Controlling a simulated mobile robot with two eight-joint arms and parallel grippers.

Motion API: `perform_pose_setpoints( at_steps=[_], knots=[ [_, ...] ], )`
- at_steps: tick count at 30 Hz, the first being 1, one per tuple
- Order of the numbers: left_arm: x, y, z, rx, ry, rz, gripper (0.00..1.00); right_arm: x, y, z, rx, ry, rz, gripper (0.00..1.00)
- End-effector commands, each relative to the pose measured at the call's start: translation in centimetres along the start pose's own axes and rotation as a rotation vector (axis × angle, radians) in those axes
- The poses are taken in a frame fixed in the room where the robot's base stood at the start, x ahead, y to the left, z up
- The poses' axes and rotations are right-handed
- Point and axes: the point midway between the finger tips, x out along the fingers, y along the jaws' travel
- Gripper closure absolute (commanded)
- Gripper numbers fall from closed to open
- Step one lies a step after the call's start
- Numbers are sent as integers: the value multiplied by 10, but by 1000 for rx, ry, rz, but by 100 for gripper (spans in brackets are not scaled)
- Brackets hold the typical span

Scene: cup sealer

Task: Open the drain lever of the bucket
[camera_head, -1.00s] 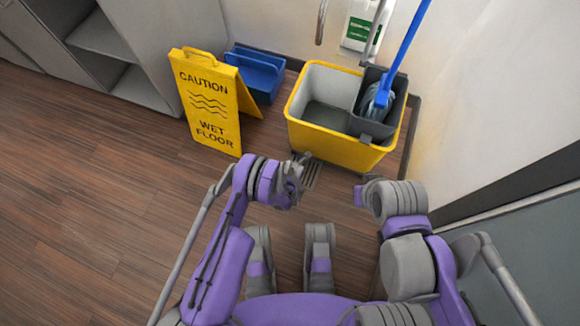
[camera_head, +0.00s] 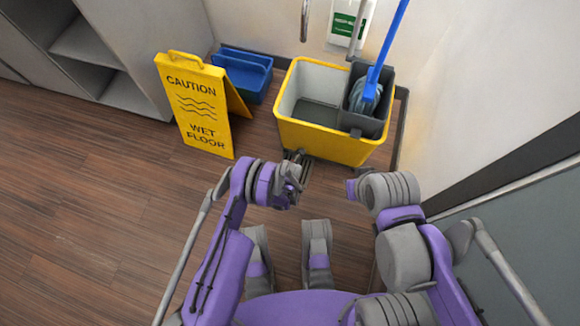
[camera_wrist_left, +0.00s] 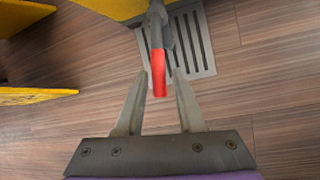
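The yellow mop bucket (camera_head: 325,141) stands on the floor by the wall in the head view. In the left wrist view, a strip of its yellow body (camera_wrist_left: 110,8) shows at the top. The drain lever (camera_wrist_left: 158,72), grey with a red end, hangs down from there. My left gripper (camera_wrist_left: 159,76) is open, with its fingertips on either side of the red end in the picture; contact cannot be told. In the head view, my left gripper (camera_head: 301,164) is low at the bucket's front. My right arm is bent at the right; its fingers cannot be made out.
A metal floor grate (camera_wrist_left: 197,40) lies beneath the lever. A yellow wet-floor sign (camera_head: 193,105) and a blue bin (camera_head: 243,73) stand left of the bucket. A grey wringer (camera_head: 365,122) with a blue-handled mop (camera_head: 385,45) sits in the bucket's right side. Open floor lies left.

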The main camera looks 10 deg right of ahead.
Motion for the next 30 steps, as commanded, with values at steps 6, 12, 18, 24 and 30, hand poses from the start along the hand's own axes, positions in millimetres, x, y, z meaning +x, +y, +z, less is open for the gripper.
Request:
perform_pose_setpoints(
  at_steps=[6,12,18,24,30],
  knots=[
    [-5,0,0,1,-1,0,62,-2,0,0,0,0,0,100],
    [-40,0,2,2,-1,1,62,-15,0,-3,0,3,0,100],
    [-80,1,3,2,-3,1,62,-52,0,-12,0,13,0,100],
    [-100,1,2,1,-2,1,62,-81,0,-20,0,24,0,100],
    [-108,0,1,1,-1,0,62,-93,0,-24,0,28,0,100]
  ],
)
